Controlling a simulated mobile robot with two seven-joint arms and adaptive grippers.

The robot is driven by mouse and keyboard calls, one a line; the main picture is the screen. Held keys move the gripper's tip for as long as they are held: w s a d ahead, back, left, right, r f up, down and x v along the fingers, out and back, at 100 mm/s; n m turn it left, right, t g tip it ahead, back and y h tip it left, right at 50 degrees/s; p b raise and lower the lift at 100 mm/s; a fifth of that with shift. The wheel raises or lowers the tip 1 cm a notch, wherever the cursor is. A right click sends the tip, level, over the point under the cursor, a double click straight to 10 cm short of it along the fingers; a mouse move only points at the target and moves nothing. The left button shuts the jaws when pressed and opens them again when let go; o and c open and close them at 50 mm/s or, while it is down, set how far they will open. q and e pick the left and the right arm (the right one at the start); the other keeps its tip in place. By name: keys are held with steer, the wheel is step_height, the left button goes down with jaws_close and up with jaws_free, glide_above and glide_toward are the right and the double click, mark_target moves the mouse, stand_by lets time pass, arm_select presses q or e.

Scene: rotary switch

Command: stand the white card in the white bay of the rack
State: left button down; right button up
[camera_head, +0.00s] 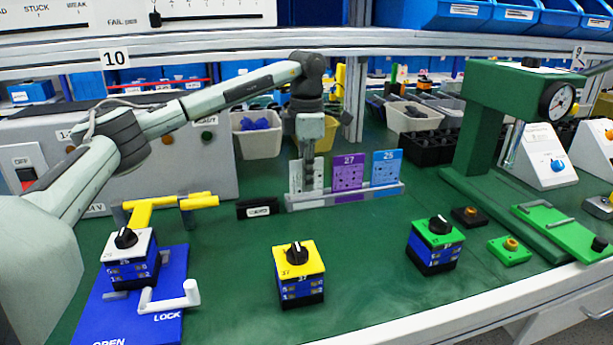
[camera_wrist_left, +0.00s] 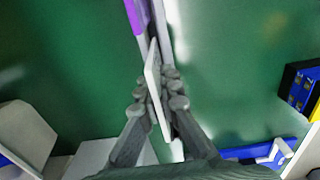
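The white card (camera_head: 296,178) is at the left end of the rack (camera_head: 372,193), which has a strip-like base. My left gripper (camera_head: 308,170) points down over the card and covers its middle. In the left wrist view the fingers (camera_wrist_left: 163,90) close on both faces of the white card (camera_wrist_left: 153,75), which stands on edge, slightly angled to the rack. The card's lower edge is at the white bay; whether it is seated there I cannot tell. My right gripper is not seen.
A small black label block (camera_head: 258,208) sits left of the rack. Rotary switches stand in front: yellow (camera_head: 299,262), green (camera_head: 436,244), and white (camera_head: 130,258) in a blue clamp base. A green press (camera_head: 482,130) stands at right. Bins are behind.

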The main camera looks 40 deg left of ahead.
arm_select(q)
steer(key=c, duration=1.6)
jaws_free()
steer(key=shift+c, duration=0.2)
step_height(320, 180, up, 12)
steer(key=shift+f, duration=0.1)
step_height(320, 180, up, 2)
steer(key=shift+r+p, duration=0.25)
steer(key=shift+p, duration=0.8)
step_height(320, 180, up, 7)
steer(key=shift+f, duration=0.2)
